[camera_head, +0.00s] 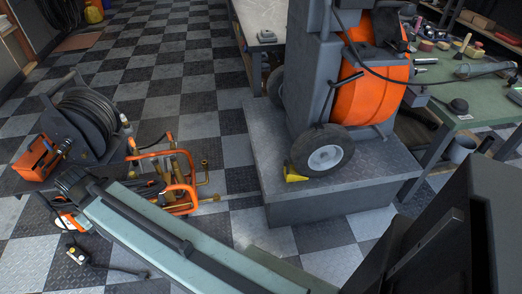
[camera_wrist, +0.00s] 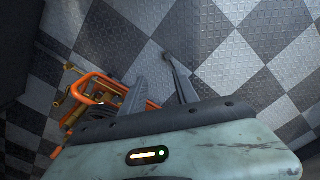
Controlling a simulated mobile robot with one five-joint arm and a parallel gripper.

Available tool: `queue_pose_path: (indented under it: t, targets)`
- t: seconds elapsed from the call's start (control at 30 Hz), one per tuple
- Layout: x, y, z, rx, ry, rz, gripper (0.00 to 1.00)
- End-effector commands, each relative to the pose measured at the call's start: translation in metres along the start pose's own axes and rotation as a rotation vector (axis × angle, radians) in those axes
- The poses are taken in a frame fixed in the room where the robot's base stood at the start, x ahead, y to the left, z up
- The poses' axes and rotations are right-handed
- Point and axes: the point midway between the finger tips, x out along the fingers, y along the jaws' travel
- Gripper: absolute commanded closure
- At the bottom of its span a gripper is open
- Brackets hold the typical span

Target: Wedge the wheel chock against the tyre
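A small yellow wheel chock (camera_head: 293,174) lies on a raised grey platform (camera_head: 340,187), in the head view. It is at the lower left of the dark tyre (camera_head: 321,151) with a grey hub, on the drum machine (camera_head: 366,92). The chock is close up to the tyre; I cannot tell whether they touch. My gripper (camera_wrist: 155,68) shows in the wrist view with its two dark fingers apart and bare floor between them. It is empty and points at the checkered floor. Neither chock nor tyre shows in the wrist view.
A hose reel (camera_head: 90,120) and an orange-framed cart (camera_head: 170,180) stand at the left; the orange frame (camera_wrist: 88,92) is also left of my fingers. A green workbench (camera_head: 470,95) with tools is at the right.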

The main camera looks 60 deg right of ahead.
Motion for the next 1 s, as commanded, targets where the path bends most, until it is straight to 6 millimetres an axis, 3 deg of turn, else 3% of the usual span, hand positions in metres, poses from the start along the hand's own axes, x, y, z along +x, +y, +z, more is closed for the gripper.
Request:
queue_pose_path:
  t: [0.27,0.37,0.43,0.47,0.57,0.63,0.77,0.87,1.0]
  targets:
    - [0.000,0.000,0.000,0.000,0.000,0.000,0.64]
    - [0.001,0.003,0.000,0.012,0.000,0.002,0.41]
    - [0.002,0.019,-0.001,0.066,0.002,0.010,0.22]
    - [0.003,0.030,-0.002,0.112,0.003,0.016,0.20]
    - [0.009,0.091,0.000,0.340,0.009,0.051,0.20]
    - [0.013,0.148,0.008,0.551,0.017,0.084,0.20]
    - [0.019,0.254,0.042,0.959,0.033,0.152,0.20]
    - [0.022,0.329,0.080,1.266,0.050,0.209,0.20]
    - [0.026,0.423,0.153,1.687,0.081,0.293,0.20]
